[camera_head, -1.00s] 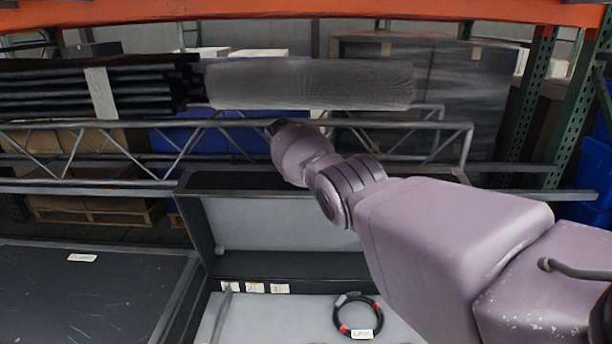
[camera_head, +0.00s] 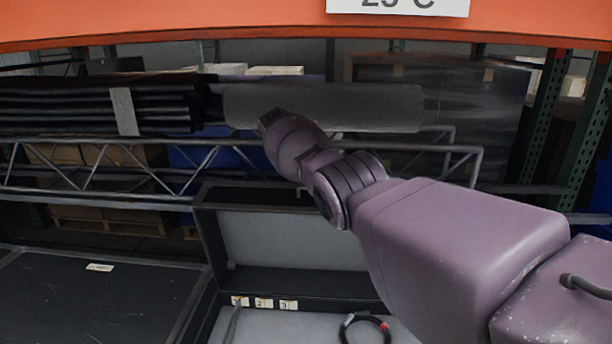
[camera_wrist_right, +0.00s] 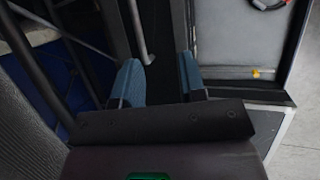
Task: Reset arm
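My right arm (camera_head: 450,240) reaches in from the right in the head view, a mauve arm raised in front of the rack. Its dark gripper end (camera_head: 270,121) points up and away, and its fingers can barely be made out there. In the right wrist view the two blue fingers of my right gripper (camera_wrist_right: 158,80) stand apart with nothing held between them. My left arm and left gripper are in neither view.
An open black case (camera_head: 205,235) lies below the arm, with numbered labels (camera_head: 263,303) and a black cable loop (camera_head: 350,322). Behind are a steel truss (camera_head: 100,170), dark bundled tubes (camera_head: 60,105) and a grey roll (camera_head: 390,108). An orange beam (camera_head: 160,25) crosses the top.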

